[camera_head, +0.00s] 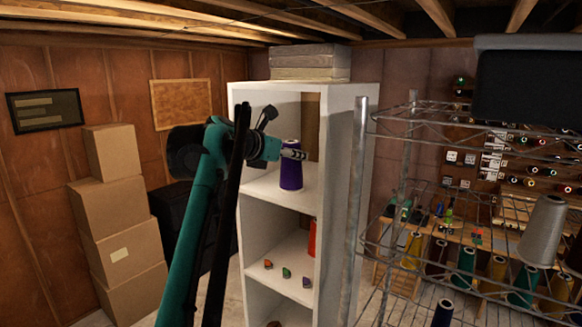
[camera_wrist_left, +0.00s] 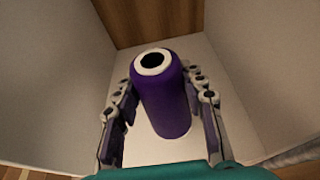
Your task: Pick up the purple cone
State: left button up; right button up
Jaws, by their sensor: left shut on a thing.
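The purple cone (camera_head: 291,177) stands upright on the upper shelf of the white shelf unit (camera_head: 347,150). It has a white top with a dark hole. In the left wrist view the cone (camera_wrist_left: 163,108) sits between the two fingers of my left gripper (camera_wrist_left: 162,90), one on each side. My left gripper (camera_head: 293,154) reaches in from the left at the cone's upper part and is shut on it. The cone's base looks to be at the shelf surface; I cannot tell if it is lifted. My right gripper is not in view.
Shelf walls stand close on both sides of the cone. Small coloured items (camera_head: 286,272) and a red object (camera_head: 312,238) are on the shelf below. A wire rack (camera_head: 400,200) with several thread cones stands to the right. Stacked cardboard boxes (camera_head: 115,215) are at the left.

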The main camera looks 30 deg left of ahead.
pick_arm(q)
notch_tip(320, 180, up, 8)
jog(key=f, duration=0.1)
jog(key=s+a+b, duration=0.1)
jog(key=s+b, duration=0.1)
jog(key=s, duration=1.8)
jog(key=shift+a+b, duration=0.3)
jog(key=shift+b, duration=0.05)
